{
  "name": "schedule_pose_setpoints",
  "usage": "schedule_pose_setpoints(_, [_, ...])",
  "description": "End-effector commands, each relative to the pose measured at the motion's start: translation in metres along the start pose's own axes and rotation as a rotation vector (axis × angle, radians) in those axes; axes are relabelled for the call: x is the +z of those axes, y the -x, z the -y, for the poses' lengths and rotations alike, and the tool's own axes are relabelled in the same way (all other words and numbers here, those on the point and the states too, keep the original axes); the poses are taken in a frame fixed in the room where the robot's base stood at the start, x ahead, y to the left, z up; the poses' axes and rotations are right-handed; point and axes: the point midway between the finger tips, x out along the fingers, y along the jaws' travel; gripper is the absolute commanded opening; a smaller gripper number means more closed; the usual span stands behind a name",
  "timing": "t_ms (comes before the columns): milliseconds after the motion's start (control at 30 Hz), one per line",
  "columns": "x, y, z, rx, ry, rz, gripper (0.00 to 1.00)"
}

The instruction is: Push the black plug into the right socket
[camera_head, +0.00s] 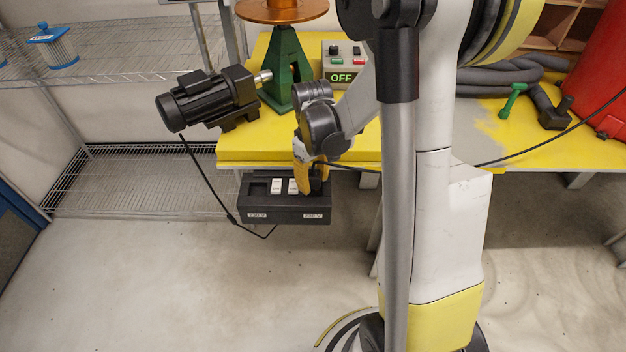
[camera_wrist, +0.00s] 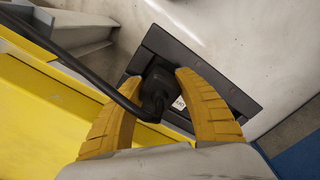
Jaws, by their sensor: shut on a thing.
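The black socket box (camera_head: 286,211) is at the front edge of the yellow table, with a left socket recess (camera_head: 258,188) and two white switches (camera_head: 277,186) between its ends. My gripper (camera_head: 314,183) is over the box's right end and covers the right socket there. In the wrist view, its yellow fingers are closed around the black plug (camera_wrist: 157,80), whose thick cable runs to the upper left. The plug is at the face of the box (camera_wrist: 205,75). How deep it sits in the right socket is hidden.
A black motor (camera_head: 210,98) stands at the table's left, its cable hanging past the box. A green stand (camera_head: 287,75) and a control box reading OFF (camera_head: 343,64) are behind my gripper. A wire shelf (camera_head: 125,180) is at the left. The floor in front is clear.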

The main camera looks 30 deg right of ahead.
Motion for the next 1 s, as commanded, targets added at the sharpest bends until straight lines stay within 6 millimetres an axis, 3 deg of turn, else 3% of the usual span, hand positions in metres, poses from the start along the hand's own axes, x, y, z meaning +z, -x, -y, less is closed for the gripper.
schedule_pose_setpoints(1000, [-0.0001, -0.0079, 0.0000, 0.000, 0.000, 0.000, 0.00])
